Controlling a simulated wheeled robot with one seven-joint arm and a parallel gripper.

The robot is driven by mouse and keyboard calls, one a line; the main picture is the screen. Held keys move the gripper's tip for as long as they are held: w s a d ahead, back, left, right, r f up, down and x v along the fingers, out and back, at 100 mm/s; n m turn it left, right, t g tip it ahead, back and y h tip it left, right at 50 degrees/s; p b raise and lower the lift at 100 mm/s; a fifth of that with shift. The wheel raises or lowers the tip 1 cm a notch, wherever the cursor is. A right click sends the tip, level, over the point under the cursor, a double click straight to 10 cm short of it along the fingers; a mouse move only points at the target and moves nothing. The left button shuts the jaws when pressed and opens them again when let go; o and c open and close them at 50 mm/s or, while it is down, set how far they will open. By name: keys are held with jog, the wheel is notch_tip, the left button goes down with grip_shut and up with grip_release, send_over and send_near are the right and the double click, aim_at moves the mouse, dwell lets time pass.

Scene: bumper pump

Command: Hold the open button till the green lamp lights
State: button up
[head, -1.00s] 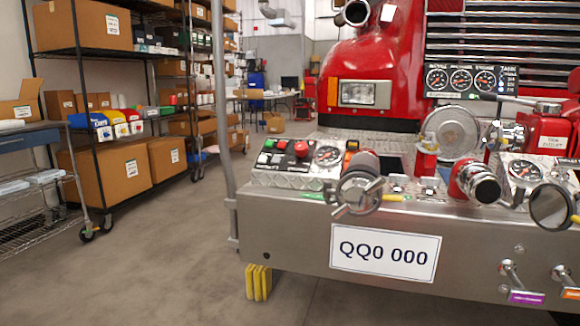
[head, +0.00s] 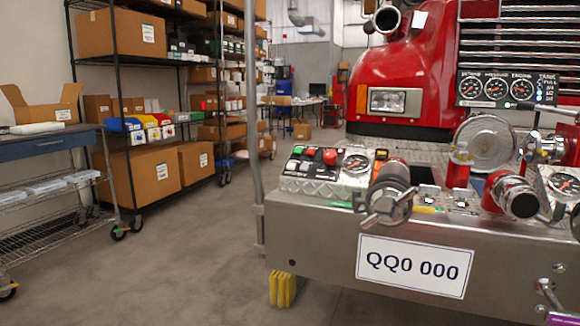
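A small sloped control panel (head: 325,184) sits on the left end of the fire truck's front bumper. A green button or lamp (head: 298,150) is at its upper left. A red round knob (head: 330,156) and a round gauge (head: 356,163) are to the right of it. Several small pale and dark controls (head: 303,167) form a row below. The labels are too small to read, so I cannot tell which is the open button. I cannot tell whether a green lamp is lit. My gripper is not in view.
The steel bumper (head: 320,240) carries a capped hose outlet (head: 388,195) just right of the panel. A vertical grey pole (head: 254,150) stands at the bumper's left end. Shelves with cardboard boxes (head: 150,180) and a wire cart (head: 50,185) line the left. The floor (head: 190,270) between is clear.

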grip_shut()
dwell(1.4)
